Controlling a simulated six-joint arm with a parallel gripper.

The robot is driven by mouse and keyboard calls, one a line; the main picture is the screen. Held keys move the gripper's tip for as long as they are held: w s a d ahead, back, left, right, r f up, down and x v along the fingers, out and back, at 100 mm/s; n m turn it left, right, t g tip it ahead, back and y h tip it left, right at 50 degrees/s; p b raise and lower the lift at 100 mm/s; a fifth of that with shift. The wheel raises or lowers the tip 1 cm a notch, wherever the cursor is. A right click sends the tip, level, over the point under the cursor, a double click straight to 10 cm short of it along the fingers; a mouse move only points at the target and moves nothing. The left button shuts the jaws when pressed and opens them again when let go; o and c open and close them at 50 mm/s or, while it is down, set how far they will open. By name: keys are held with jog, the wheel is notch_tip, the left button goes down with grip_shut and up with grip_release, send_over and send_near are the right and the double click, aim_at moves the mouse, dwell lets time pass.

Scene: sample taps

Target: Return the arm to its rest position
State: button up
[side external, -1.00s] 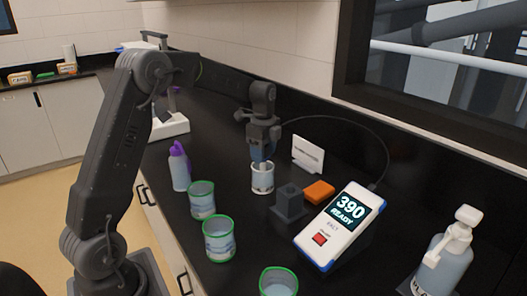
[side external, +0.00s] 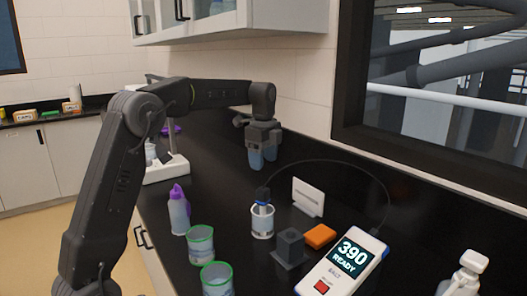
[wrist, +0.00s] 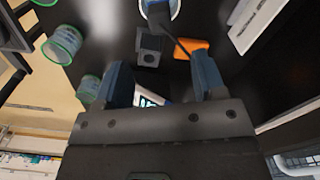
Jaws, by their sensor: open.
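My gripper (side external: 262,160) is open and empty. It hangs in the air above the bench, above and clear of a white-rimmed cup (side external: 262,225). A dark probe (side external: 262,196) with a cable stands in that cup. In the wrist view my two blue fingers are apart (wrist: 162,70), with nothing between them. The cup and probe (wrist: 158,10) show beyond the fingers at the top edge. The handheld meter (side external: 343,262) reads 390 READY; it is mostly hidden behind my gripper in the wrist view.
A dark probe holder (side external: 290,247) and an orange block (side external: 320,236) stand right of the cup. A white sign (side external: 308,197) is behind. Green-rimmed cups (side external: 200,244) and a purple-topped bottle (side external: 179,212) stand left. A pump bottle (side external: 465,278) is at lower right. The window frame is at right.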

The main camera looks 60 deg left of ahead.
jog(key=s+d+r+n+t, duration=0.1)
jog(key=s+d+r+n, duration=0.15)
jog(key=s+d, duration=0.35)
jog(key=s+d+r+n+t, duration=0.2)
jog(key=s+d+n, duration=0.2)
jog(key=s+d, duration=0.1)
jog(key=s+d+f+n+t, duration=0.1)
jog(key=s+d+f+n, duration=0.2)
jog(key=s, duration=0.4)
jog(key=s+d+f+n+t, duration=0.1)
jog(key=s+d+f+n, duration=0.3)
jog(key=s, duration=0.3)
jog(key=shift+s+d+f+t, duration=0.25)
jog(key=shift+s+d+t, duration=0.05)
jog(key=shift+s+d, duration=0.1)
dwell(0.7)
